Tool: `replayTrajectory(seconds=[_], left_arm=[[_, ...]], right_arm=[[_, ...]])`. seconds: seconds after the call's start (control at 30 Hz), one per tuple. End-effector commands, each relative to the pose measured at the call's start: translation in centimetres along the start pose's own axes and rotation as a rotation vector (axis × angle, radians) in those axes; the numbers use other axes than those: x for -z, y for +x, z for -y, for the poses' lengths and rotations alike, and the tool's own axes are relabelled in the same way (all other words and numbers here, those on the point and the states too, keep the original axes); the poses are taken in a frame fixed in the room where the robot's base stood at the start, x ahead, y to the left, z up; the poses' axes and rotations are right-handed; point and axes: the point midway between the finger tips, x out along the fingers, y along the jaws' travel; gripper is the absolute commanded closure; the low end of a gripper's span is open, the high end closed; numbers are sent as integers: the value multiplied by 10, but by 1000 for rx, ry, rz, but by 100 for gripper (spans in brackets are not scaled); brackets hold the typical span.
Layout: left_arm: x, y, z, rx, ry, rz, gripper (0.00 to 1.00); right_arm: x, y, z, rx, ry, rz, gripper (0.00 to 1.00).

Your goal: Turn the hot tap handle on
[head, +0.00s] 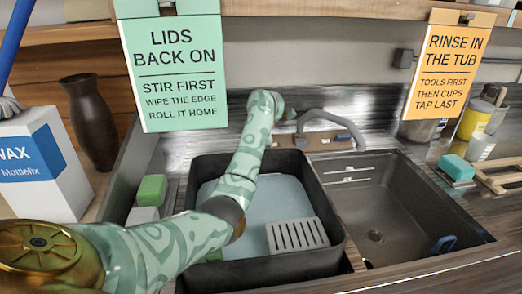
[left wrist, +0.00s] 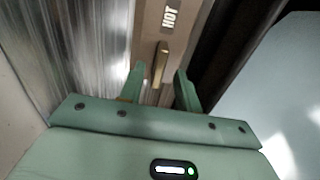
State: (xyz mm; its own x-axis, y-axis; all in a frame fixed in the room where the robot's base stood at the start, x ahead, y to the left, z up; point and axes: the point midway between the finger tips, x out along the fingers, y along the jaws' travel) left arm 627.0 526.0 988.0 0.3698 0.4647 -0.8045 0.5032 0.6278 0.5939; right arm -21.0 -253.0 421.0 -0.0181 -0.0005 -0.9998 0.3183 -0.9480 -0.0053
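In the left wrist view, a brass-coloured hot tap handle (left wrist: 160,64) stands out from a brownish plate (left wrist: 150,30) marked HOT. My left gripper (left wrist: 158,80) is open, with one green finger on each side of the handle's near end. I see gaps on both sides and cannot tell whether either finger touches. In the head view, my left arm reaches over the black tub to the back, and its wrist end (head: 266,102) is beside the grey curved spout (head: 330,118). The fingers and the handle cannot be made out there. My right gripper is not in view.
A black tub (head: 336,232) with pale liquid and a slotted grey piece (head: 297,235) stands below my arm. A green hanging sign (head: 175,100) is close left of the arm. A white box (head: 45,165) stands left.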

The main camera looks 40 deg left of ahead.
Motion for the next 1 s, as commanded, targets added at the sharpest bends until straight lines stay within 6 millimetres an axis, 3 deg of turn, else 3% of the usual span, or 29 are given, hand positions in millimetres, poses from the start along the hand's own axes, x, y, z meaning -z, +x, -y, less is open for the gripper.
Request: replayTrajectory(seconds=[0.03, 0.13, 0.5, 0.63, 1.0], left_arm=[[-1, 12, 3, 3, 1, -1, 66], [0, 21, 2, 2, 1, -1, 66], [0, 24, -1, 0, -1, 1, 66], [0, 25, -1, 0, -1, 1, 100], [-1, 24, 0, 1, -26, 2, 100]], right_arm=[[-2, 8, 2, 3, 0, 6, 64], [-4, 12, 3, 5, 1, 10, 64], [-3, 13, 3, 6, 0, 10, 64], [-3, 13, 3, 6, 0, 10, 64], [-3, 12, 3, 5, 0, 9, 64]])
